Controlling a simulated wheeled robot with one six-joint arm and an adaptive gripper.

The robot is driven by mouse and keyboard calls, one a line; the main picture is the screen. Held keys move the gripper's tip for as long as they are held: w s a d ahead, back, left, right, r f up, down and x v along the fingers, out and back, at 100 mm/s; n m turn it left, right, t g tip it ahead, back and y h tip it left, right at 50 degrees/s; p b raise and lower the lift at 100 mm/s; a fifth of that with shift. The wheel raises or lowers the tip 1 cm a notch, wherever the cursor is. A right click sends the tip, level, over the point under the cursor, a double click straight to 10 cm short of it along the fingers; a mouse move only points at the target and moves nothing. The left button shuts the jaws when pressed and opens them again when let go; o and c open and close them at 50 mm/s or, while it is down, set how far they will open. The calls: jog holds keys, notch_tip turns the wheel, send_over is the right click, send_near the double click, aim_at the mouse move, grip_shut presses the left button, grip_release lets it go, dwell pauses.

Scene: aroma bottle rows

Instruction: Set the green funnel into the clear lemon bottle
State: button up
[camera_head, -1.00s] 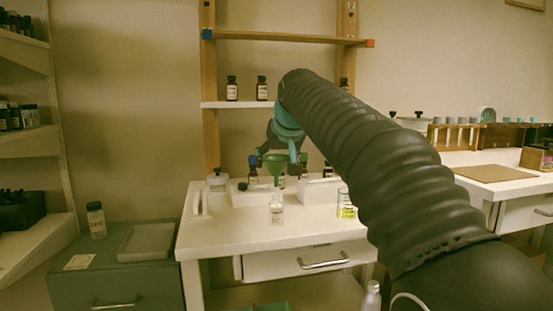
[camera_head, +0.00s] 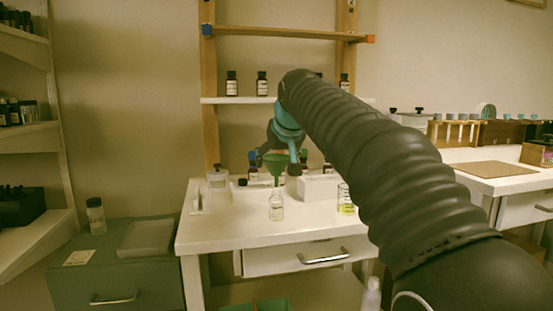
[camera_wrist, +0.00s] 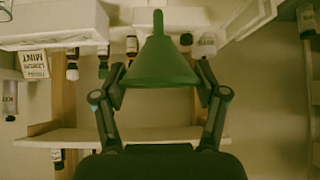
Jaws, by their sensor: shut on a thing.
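The green funnel (camera_head: 276,162) is held upright, wide mouth up, with its spout pointing down. My gripper (camera_wrist: 161,76) is shut on the funnel, with one finger on each side of the cone in the wrist view. The clear bottle (camera_head: 276,207) stands upright on the white table, below the funnel in the head view. The spout tip shows close to the bottle's mouth; I cannot tell whether it is above it, inside it or in front of it. In the wrist view the cone (camera_wrist: 160,62) fills the middle, and I cannot make out the clear bottle.
A beaker with yellow liquid (camera_head: 346,200) stands right of the bottle. A white jar (camera_head: 218,181) and white blocks (camera_head: 318,188) stand farther back. Dark bottles (camera_head: 232,84) line the shelf behind. The table front (camera_head: 230,235) is bare.

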aim_at(278, 171)
jog(key=shift+f+b, duration=1.35)
jog(key=shift+f, duration=0.55)
jog(key=o, duration=1)
jog(key=shift+r, duration=0.15)
jog(key=v, duration=1.2)
jog(key=shift+d, duration=0.1)
